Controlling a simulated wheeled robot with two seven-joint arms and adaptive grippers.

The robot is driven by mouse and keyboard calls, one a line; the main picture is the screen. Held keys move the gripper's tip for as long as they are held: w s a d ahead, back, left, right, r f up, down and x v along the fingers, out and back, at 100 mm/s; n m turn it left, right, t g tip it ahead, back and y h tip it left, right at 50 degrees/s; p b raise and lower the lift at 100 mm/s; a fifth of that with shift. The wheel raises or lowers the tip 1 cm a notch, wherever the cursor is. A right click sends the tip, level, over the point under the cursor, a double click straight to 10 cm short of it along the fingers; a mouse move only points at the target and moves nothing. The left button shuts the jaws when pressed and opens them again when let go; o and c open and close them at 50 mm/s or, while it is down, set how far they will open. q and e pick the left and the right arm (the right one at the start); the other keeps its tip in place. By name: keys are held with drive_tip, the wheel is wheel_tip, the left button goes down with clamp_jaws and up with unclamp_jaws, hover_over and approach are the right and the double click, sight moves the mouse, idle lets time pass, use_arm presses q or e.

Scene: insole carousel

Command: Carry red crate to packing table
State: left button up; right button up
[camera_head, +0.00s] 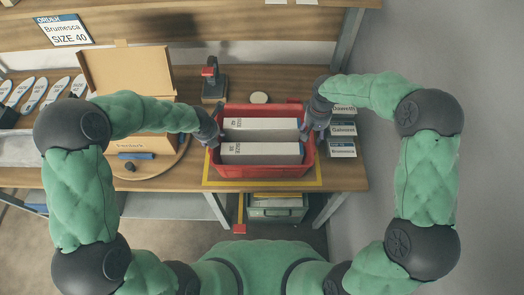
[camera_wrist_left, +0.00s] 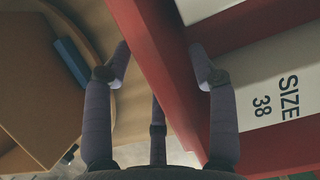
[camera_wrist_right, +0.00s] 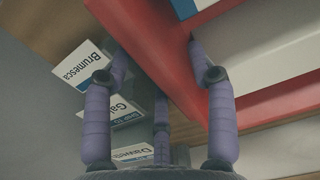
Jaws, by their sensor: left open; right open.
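The red crate (camera_head: 262,173) stands on the table inside a yellow marked outline, with two white shoe boxes (camera_head: 260,148) in it. In the left wrist view one box reads SIZE 38 (camera_wrist_left: 275,95). My left gripper (camera_head: 213,140) is at the crate's left side, its open fingers (camera_wrist_left: 160,75) on either side of the red wall (camera_wrist_left: 160,50). My right gripper (camera_head: 310,128) is at the right side, its open fingers (camera_wrist_right: 158,70) likewise astride the red wall (camera_wrist_right: 150,45). Whether any finger touches the wall I cannot tell.
Left of the crate is a round wooden board (camera_head: 150,177) with an open cardboard box (camera_head: 125,72) and a blue item (camera_head: 136,156). Several label cards (camera_head: 342,129) lie to the right. A dark device with a red top (camera_head: 213,85) stands behind. Insoles (camera_head: 38,95) lie far left.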

use_arm(q)
drive_tip(key=v, duration=1.1)
drive_tip(key=shift+s+r, duration=0.2)
drive_tip(key=shift+r, duration=0.2)
use_arm(e)
drive_tip(key=shift+r, duration=0.2)
wheel_tip(320, 180, up, 12)
drive_tip(key=shift+f, duration=0.2)
